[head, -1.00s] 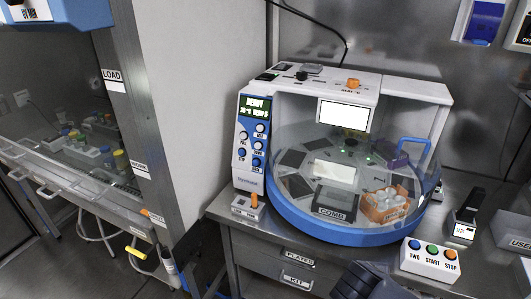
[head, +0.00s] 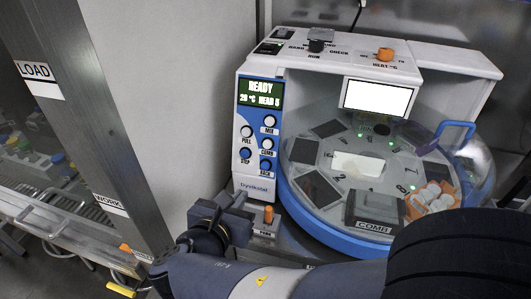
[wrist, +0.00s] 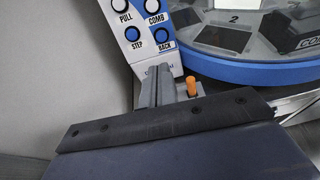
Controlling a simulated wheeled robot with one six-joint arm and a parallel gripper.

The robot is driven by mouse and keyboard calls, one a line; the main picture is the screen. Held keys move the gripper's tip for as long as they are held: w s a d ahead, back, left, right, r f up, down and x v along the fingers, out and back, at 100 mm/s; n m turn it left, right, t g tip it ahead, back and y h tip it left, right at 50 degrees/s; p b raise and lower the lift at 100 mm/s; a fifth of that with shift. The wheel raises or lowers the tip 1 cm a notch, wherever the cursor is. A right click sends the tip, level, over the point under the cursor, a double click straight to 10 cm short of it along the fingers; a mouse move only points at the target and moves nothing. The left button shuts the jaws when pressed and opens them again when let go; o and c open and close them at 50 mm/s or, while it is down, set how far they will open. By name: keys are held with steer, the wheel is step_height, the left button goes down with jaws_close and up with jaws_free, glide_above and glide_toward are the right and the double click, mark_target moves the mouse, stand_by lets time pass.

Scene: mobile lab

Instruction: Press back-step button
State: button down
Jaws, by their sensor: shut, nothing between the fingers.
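The blue BACK button (head: 265,165) is at the lower right of the white and blue control panel (head: 254,188). Its label is readable and nothing covers it. It also shows in the wrist view (wrist: 164,36), beyond my fingertips. The blue STEP button (head: 245,154) is just left of it. My gripper (wrist: 158,72) is shut and empty, its fingers pointing toward the panel's lower part, below the BACK button and apart from it. In the head view my gripper (head: 238,205) is low in front of the panel's foot.
A small box with an orange lever (head: 268,214) stands close beside my gripper. The round blue-rimmed carousel (head: 335,237) is to the right. A grey wall (head: 190,90) and the hood's metal post (head: 85,110) are to the left.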

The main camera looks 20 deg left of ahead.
mark_target(264, 166)
steer(key=x, duration=1.4)
steer(key=shift+p, duration=0.3)
